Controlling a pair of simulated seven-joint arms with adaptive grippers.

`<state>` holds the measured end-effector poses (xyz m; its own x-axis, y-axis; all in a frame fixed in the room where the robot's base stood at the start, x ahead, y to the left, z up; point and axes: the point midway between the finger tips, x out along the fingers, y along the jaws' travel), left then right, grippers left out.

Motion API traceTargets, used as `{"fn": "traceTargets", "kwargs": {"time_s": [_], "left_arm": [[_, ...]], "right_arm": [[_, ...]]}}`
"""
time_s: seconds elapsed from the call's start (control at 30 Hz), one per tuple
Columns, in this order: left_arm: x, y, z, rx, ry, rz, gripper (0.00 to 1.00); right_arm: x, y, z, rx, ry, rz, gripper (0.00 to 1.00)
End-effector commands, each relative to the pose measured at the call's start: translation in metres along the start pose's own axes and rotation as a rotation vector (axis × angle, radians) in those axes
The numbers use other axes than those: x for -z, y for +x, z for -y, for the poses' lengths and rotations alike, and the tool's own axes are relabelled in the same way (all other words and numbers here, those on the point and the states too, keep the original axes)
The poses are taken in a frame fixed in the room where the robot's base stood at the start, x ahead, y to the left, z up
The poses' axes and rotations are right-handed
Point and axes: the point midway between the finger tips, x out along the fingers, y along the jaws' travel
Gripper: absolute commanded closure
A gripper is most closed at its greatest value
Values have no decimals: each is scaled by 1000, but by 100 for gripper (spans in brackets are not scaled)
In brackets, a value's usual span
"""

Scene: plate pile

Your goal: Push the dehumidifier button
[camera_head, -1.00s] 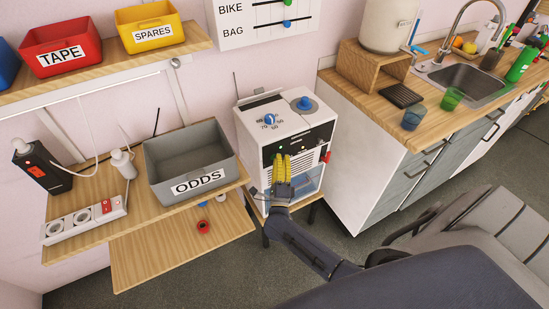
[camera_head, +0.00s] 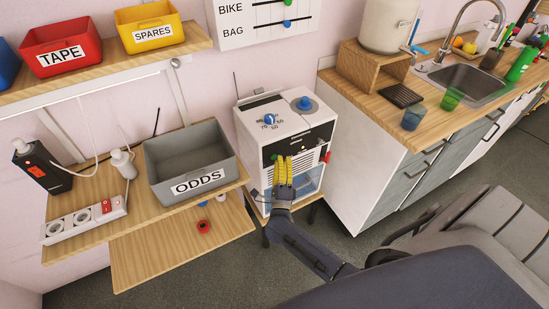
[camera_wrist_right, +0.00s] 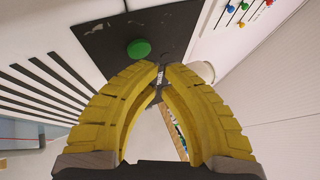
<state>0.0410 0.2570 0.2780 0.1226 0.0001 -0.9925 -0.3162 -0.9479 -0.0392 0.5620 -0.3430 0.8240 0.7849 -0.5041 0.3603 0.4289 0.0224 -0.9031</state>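The dehumidifier (camera_head: 312,133) is a white box with a black front panel (camera_head: 306,139), standing left of the kitchen counter. A green round button (camera_head: 273,157) sits at the left of that panel. It shows larger in the right wrist view (camera_wrist_right: 138,49), left of and above the yellow fingertips. My right gripper (camera_head: 284,158) is in front of the panel, just right of the green button. Its curved yellow fingers come together at the tips with nothing between them (camera_wrist_right: 161,67). The fingers hide part of the panel and grille. My left gripper is not in view.
A blue dial (camera_head: 270,119) and a blue knob (camera_head: 304,103) stand on the dehumidifier's top. A red part (camera_head: 326,157) sticks out at its right edge. The grey ODDS bin (camera_head: 188,165) is close on the left. The wooden counter (camera_head: 375,105) is on the right.

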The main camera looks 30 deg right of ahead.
Motion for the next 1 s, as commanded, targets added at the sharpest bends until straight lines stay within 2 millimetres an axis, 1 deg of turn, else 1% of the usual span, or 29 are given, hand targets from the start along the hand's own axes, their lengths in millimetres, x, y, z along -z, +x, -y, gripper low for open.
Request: {"fn": "traceTargets", "kwargs": {"time_s": [0.17,0.73,1.0], "left_arm": [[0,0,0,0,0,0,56],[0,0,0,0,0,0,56],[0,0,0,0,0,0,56]], "right_arm": [[2,-3,1,-1,0,0,100],[22,-39,21,-1,0,0,100],[26,-47,26,0,0,0,100]]}}
